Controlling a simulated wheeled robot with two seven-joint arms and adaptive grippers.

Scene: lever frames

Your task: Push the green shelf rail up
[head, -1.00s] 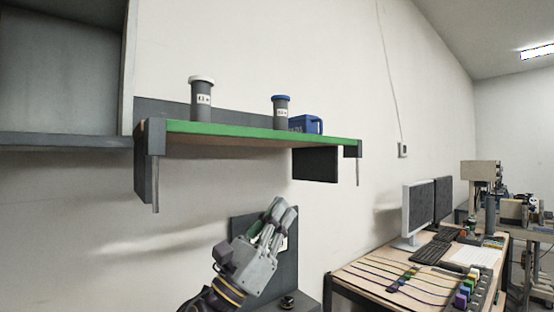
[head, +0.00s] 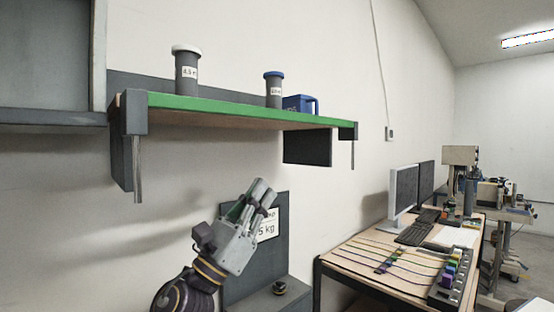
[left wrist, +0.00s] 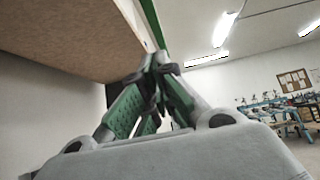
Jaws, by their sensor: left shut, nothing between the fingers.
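The green shelf rail (head: 230,107) runs along the front edge of the wooden wall shelf. It also shows in the left wrist view (left wrist: 151,22), with the shelf's underside (left wrist: 75,38) beside it. My left gripper (head: 262,188) is below the shelf, tilted up towards it, with a visible gap in the head view. Its fingers (left wrist: 155,72) are shut and empty. On the shelf stand a grey canister with a white lid (head: 186,72), a grey canister with a blue lid (head: 273,90) and a blue bin (head: 300,104). My right gripper is out of view.
Grey brackets (head: 135,112) hold the shelf ends, with thin rods hanging below. A grey panel with a weight label (head: 268,225) stands behind my left gripper. A workbench (head: 375,262) with monitors (head: 403,192) is at the right. The space directly under the shelf's middle looks free.

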